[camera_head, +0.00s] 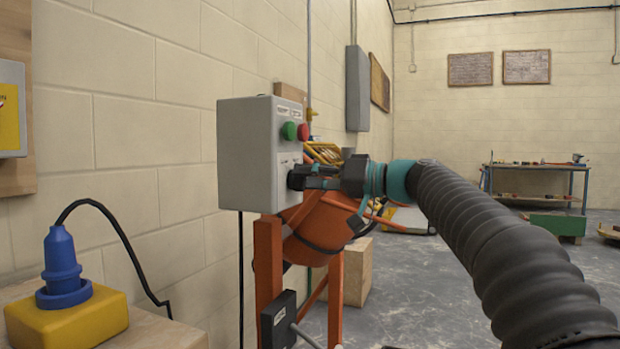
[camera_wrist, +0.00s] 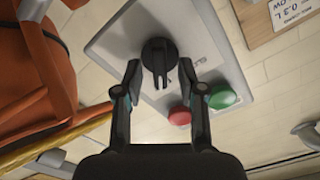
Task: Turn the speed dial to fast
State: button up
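The speed dial (camera_wrist: 158,51) is a black round knob with a narrow grip bar, on the front of a grey control box (camera_head: 245,150). In the wrist view the bar points down the picture, toward the buttons. Lettering beside the dial is too small to read. My gripper (camera_head: 306,177) is at the lower front of the box in the head view, by the dial. In the wrist view my gripper (camera_wrist: 160,75) is open, with one finger on each side of the dial's bar and a visible gap on both sides.
A green button (camera_head: 289,131) and a red button (camera_head: 303,132) stick out above the dial. An orange mixer drum (camera_head: 318,228) and its frame are below and behind. A yellow box with a blue plug (camera_head: 62,262) stands at the left.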

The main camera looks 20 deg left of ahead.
jog(key=d, duration=1.2)
jog(key=shift+s, duration=0.45)
